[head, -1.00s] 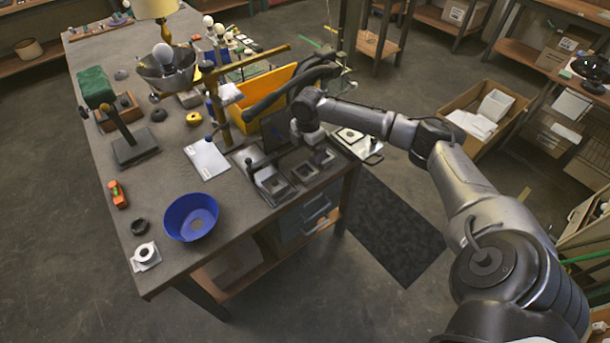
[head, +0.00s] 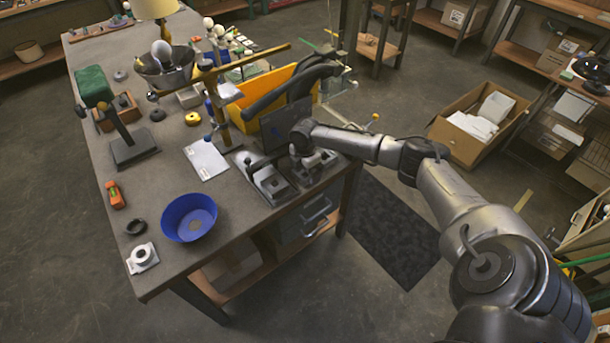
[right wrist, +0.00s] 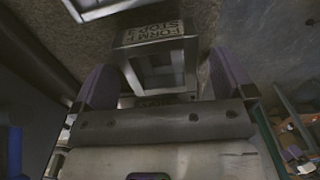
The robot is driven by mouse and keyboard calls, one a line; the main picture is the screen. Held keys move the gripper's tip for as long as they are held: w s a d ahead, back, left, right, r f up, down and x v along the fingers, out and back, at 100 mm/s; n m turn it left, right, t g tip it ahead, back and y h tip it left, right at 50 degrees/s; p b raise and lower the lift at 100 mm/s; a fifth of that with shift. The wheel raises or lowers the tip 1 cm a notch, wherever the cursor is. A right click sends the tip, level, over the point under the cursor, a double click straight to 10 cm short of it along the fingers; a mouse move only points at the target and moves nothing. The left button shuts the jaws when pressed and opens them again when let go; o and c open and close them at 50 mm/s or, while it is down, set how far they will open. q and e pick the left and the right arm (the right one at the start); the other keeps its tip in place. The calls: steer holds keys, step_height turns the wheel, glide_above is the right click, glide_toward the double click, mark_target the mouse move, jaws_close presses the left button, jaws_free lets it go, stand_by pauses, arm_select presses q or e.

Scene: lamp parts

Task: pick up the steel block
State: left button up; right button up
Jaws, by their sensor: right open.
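My right gripper (head: 316,163) is open, low over the small metal holders at the right edge of the workbench. A steel holder (head: 270,184) shows just left of the gripper. My left gripper is not in view.
A dark upright panel (head: 287,127) and a yellow bin (head: 268,92) stand close behind the gripper. A blue bowl (head: 190,218), a white sheet (head: 206,159) and a brass-coloured post stand to the left. The bench's right edge is very close.

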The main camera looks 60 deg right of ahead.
steer(key=shift+s+f, duration=0.1)
steer(key=shift+f, duration=0.45)
steer(key=shift+c, duration=0.3)
steer(key=shift+r, duration=0.1)
steer(key=c, duration=1.2)
steer(key=shift+o, duration=0.2)
